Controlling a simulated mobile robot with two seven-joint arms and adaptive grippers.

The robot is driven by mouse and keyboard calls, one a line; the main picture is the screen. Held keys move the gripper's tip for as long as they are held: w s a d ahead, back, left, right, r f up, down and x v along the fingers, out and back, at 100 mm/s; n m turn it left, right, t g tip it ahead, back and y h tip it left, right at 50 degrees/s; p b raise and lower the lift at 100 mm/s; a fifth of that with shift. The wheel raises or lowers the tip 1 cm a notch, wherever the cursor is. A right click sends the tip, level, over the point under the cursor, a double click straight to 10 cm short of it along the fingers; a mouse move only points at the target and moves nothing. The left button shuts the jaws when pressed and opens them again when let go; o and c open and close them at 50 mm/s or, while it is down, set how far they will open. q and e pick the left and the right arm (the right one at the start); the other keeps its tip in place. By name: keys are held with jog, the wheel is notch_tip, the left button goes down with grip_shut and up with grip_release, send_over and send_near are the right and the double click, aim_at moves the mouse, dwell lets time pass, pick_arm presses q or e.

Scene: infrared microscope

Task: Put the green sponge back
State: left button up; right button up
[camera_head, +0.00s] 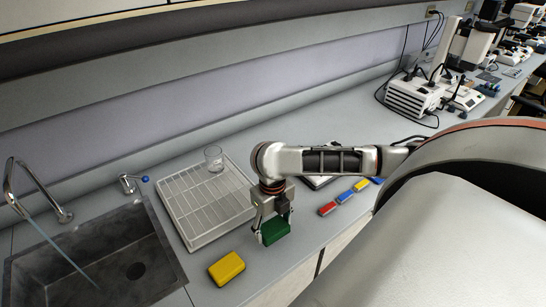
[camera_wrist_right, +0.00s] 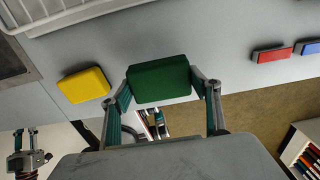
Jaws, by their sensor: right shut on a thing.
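The green sponge (camera_head: 274,231) is held between the fingers of my right gripper (camera_head: 271,222), near the front edge of the counter, right of the drying rack. In the right wrist view the green sponge (camera_wrist_right: 159,80) sits between the two fingertips of the right gripper (camera_wrist_right: 160,88). Whether its underside touches the counter I cannot tell. A yellow sponge (camera_head: 227,269) lies on the counter to the left and nearer the front edge; it also shows in the right wrist view (camera_wrist_right: 84,85). My left gripper is not seen in the head view.
A white drying rack (camera_head: 180,212) with a glass beaker (camera_head: 213,158) stands beside the sink (camera_head: 95,262) and its tap (camera_head: 35,190). Small red (camera_head: 327,209), blue (camera_head: 344,197) and yellow (camera_head: 361,185) blocks lie to the right. Counter between the yellow sponge and gripper is clear.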

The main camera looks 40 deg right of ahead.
aim_at(273, 235)
jog(key=shift+f, duration=2.3)
jog(key=o, duration=1)
jog(key=shift+f, duration=0.1)
